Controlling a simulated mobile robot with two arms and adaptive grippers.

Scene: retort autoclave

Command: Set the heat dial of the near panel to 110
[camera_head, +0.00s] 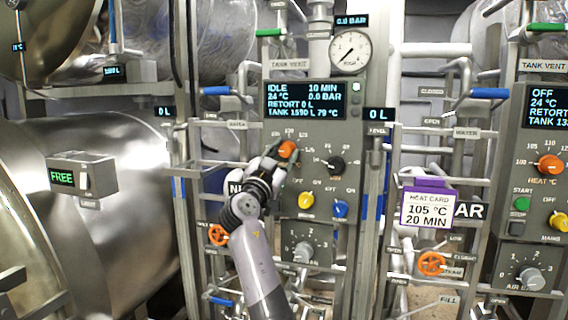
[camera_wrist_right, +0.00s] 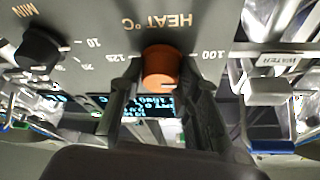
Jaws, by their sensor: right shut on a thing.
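The near panel (camera_head: 312,190) stands upright in the middle of the head view. Its orange heat dial (camera_head: 288,149) sits at its upper left, below the display. My right gripper (camera_head: 276,158) is shut on the dial, hiding part of it and the scale. In the right wrist view the panel is upside down. The dial (camera_wrist_right: 161,66) lies between my right gripper's fingers (camera_wrist_right: 160,88), with 100 at the right and 125 at the left. I cannot tell the exact value it points to. My left gripper is not in view.
The near display (camera_head: 303,101) reads IDLE, 10 MIN, 24 °C. A black minutes knob (camera_head: 329,165) and yellow (camera_head: 306,200) and blue (camera_head: 340,209) knobs sit near the dial. A purple-edged heat card (camera_head: 427,207) reads 105 °C, 20 MIN. Another panel stands at the right.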

